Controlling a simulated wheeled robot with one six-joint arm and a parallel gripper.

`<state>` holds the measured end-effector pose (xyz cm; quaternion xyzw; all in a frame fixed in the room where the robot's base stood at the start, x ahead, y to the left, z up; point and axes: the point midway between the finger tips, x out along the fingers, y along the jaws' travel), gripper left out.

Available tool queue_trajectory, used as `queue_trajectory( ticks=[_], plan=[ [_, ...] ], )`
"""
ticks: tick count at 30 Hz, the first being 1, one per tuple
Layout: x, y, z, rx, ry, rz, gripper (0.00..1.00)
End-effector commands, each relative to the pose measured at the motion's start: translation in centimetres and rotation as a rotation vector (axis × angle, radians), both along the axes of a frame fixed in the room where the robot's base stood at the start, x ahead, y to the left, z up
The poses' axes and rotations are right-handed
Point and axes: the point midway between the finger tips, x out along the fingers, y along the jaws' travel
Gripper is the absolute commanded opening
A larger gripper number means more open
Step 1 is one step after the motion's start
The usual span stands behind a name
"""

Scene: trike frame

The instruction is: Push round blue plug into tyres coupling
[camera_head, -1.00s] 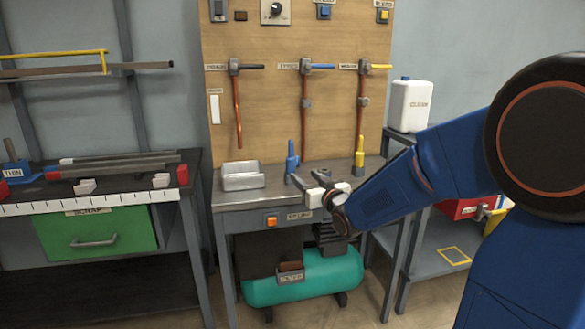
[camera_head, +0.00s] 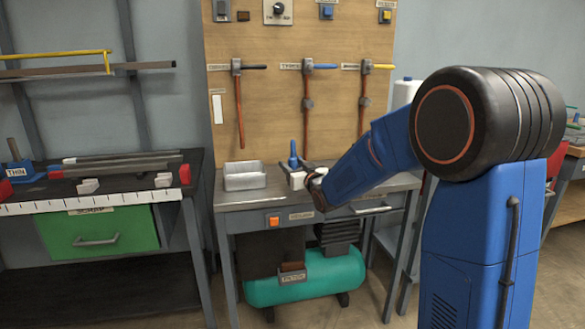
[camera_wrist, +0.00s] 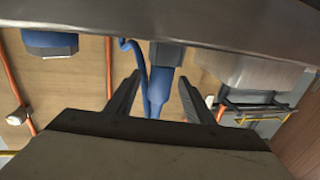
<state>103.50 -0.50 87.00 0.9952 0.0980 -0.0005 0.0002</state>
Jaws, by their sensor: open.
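The round blue plug (camera_head: 293,154) stands upright on the grey bench, just behind my gripper (camera_head: 302,169). In the wrist view my gripper (camera_wrist: 160,80) is open, and the blue plug (camera_wrist: 161,87) shows between its two fingers with gaps on both sides. A blue hose or loop runs beside the plug there. On the board above, a valve with a blue handle (camera_head: 320,66) has a copper pipe (camera_head: 306,130) hanging from it. Its label is too small to read surely, and I cannot make out which part is the tyres coupling.
A metal tray (camera_head: 244,180) sits on the bench left of the plug, and shows in the wrist view (camera_wrist: 250,73). Valves with a black handle (camera_head: 254,67) and a yellow handle (camera_head: 384,66) flank the blue one. A teal compressor tank (camera_head: 310,278) lies below.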

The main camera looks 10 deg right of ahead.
Motion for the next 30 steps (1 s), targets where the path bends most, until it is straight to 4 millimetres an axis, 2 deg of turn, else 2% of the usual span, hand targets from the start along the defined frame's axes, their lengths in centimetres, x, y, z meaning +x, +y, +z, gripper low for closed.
queue_trajectory(
  ticks=[9, 10, 15, 16, 25, 30],
  plan=[
    [0.7, 0.1, 0.0, 0.000, -0.001, 0.000, 0.48],
    [0.6, 0.1, 0.0, 0.000, -0.001, 0.000, 0.46],
    [0.6, 0.1, 0.0, 0.000, -0.001, 0.000, 0.05],
    [0.6, 0.1, 0.0, 0.000, -0.001, 0.000, 0.02],
    [0.6, 0.1, 0.3, 0.000, -0.002, 0.000, 0.02],
    [0.6, 0.1, 2.3, 0.001, -0.004, 0.000, 0.02]
  ],
)
